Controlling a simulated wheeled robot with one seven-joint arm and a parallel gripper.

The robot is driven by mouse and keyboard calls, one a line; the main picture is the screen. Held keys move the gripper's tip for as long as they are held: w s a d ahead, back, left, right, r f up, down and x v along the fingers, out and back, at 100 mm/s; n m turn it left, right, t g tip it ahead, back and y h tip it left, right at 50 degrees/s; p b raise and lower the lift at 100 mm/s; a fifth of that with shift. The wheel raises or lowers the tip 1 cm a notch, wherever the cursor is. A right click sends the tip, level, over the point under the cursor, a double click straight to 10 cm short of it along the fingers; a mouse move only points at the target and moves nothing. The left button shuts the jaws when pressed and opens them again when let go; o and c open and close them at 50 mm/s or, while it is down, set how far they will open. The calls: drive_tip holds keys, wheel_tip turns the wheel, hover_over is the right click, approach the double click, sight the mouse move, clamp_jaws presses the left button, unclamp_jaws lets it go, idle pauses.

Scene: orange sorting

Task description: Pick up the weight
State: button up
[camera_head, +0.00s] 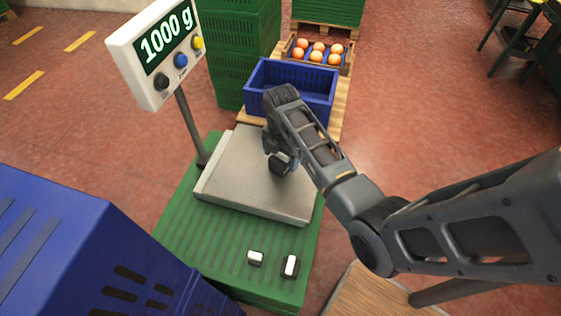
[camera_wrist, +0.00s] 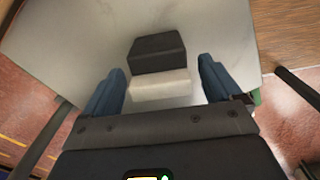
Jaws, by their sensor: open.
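A weight with a dark part and a white part (camera_wrist: 158,87) lies on the scale's grey plate (camera_head: 240,170), seen in the wrist view between my fingers. My gripper (camera_wrist: 160,72) is open, with a blue finger on each side of the weight and a gap at both sides. In the head view my gripper (camera_head: 279,160) is low over the right part of the plate and hides the weight there. The scale display (camera_head: 165,45) reads 1000 g. Two other small black-and-white weights (camera_head: 256,257) (camera_head: 290,266) lie on the green crate surface in front of the plate.
The scale stands on a green crate (camera_head: 190,228). A blue crate (camera_head: 320,82) is behind the plate, with a box of several oranges (camera_head: 344,66) beyond. Stacked green crates (camera_head: 238,50) stand behind the display. A large blue crate (camera_head: 60,215) is at front left.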

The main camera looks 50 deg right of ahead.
drive_tip(key=shift+f, duration=1.4)
drive_tip(key=shift+c, duration=0.2)
